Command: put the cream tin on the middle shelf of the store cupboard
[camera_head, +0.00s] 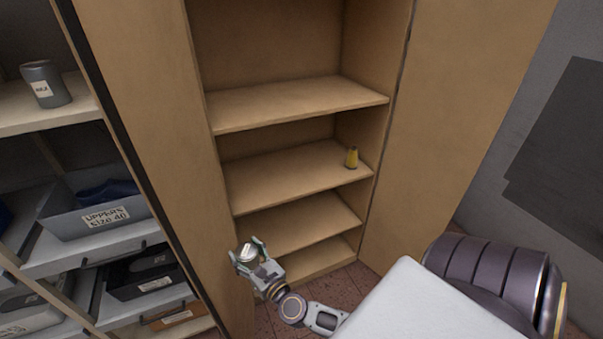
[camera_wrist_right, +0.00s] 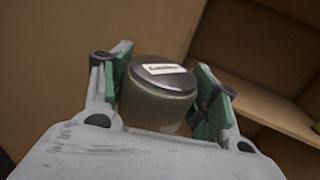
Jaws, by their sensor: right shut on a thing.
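My right gripper (camera_head: 247,252) is shut on a small round tin (camera_head: 246,254) with a pale label on its lid. In the right wrist view the tin (camera_wrist_right: 160,95) sits between the two green-padded fingers (camera_wrist_right: 165,95), its lid facing up and away. The store cupboard stands open ahead. Its middle shelf (camera_head: 285,175) is a brown board, and the gripper is in front of and below it, near the cupboard's left side. My left gripper is not in view.
The rest of that shelf is bare. An upper shelf (camera_head: 300,103) and a lower shelf (camera_head: 310,222) are empty. An open door (camera_head: 460,120) is at right. A rack with a grey pot (camera_head: 46,84) and boxes (camera_head: 100,205) is at left.

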